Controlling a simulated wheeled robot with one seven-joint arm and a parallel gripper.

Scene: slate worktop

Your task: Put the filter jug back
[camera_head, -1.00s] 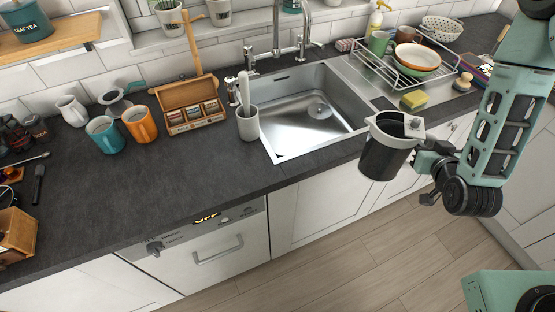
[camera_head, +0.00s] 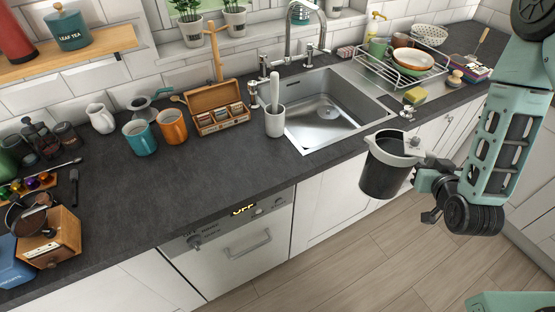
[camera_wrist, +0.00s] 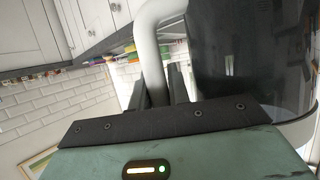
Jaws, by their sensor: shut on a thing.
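The filter jug (camera_head: 386,170) has a dark, see-through body and a pale grey-white rim and lid. It hangs in the air in front of the counter's front edge, roughly upright, right of the sink. My gripper (camera_head: 424,163) is shut on its handle at the right side of the jug. In the wrist view the white handle (camera_wrist: 150,50) passes between my gripper's dark fingers (camera_wrist: 164,88), and the dark jug body (camera_wrist: 235,55) fills the right. The jug's underside is hidden.
The sink (camera_head: 335,110) and dish rack (camera_head: 400,68) are behind the jug. Mugs (camera_head: 172,127), a tea box (camera_head: 221,119) and a utensil pot (camera_head: 275,121) stand along the back. The worktop (camera_head: 150,195) is clear in its front middle. A wooden coffee grinder (camera_head: 50,237) stands at left.

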